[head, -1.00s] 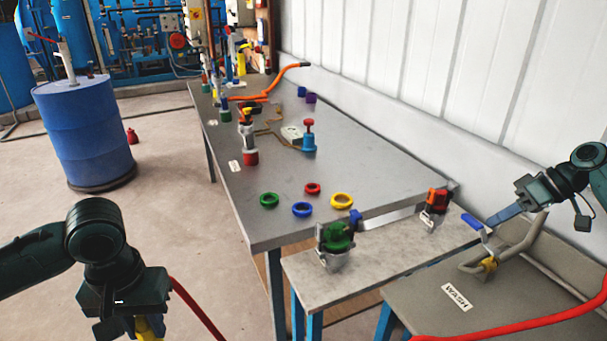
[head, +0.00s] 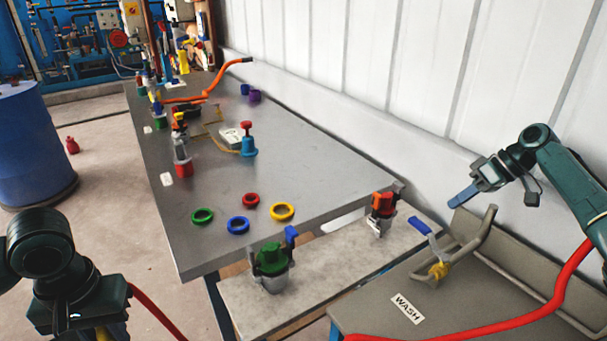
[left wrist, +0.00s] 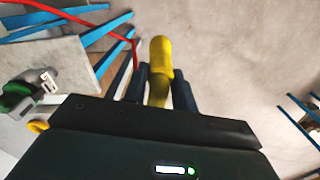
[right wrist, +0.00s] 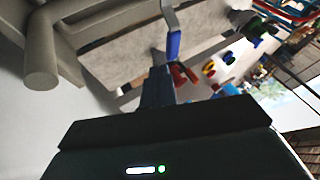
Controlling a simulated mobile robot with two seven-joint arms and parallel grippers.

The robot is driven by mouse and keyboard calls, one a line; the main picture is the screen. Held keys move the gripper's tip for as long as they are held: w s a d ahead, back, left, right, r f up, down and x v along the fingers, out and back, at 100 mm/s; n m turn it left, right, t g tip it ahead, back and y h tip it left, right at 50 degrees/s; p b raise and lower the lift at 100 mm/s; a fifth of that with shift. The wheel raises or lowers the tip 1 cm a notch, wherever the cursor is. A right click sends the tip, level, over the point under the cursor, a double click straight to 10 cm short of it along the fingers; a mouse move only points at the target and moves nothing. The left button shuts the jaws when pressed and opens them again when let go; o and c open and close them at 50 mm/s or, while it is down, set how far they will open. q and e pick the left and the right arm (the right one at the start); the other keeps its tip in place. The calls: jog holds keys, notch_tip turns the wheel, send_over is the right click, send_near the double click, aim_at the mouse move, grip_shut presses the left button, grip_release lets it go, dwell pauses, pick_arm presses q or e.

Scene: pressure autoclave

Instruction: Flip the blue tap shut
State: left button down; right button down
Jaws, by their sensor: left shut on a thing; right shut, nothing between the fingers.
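The blue tap (head: 420,227) is a blue lever on a grey stem, on a bent grey pipe with a yellow fitting by the wash bench. The lever points to the upper left in the head view. My right gripper (head: 460,198) is shut and empty, above and right of the lever, with a visible gap. In the right wrist view the blue lever (right wrist: 173,45) shows just beyond the right fingertips (right wrist: 158,72). My left gripper (left wrist: 158,82) is shut on a yellow handle (left wrist: 160,52), at the lower left of the head view.
The wash bench (head: 375,305) carries a WASH label. A red hose (head: 500,322) crosses its front. A low bench holds a green-topped device (head: 271,266) and a red-topped device (head: 382,213). Coloured rings lie on the grey table (head: 300,170). The white wall is behind.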

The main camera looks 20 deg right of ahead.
aim_at(422, 223)
jog(key=x, duration=0.7)
jog(key=shift+p, duration=0.35)
jog(key=shift+a+n+g, duration=0.3)
jog(key=shift+a+n, duration=0.2)
jog(key=shift+a, duration=0.15)
jog(key=shift+a+f, duration=0.15)
jog(key=shift+a, duration=0.05)
jog(key=shift+y, duration=0.3)
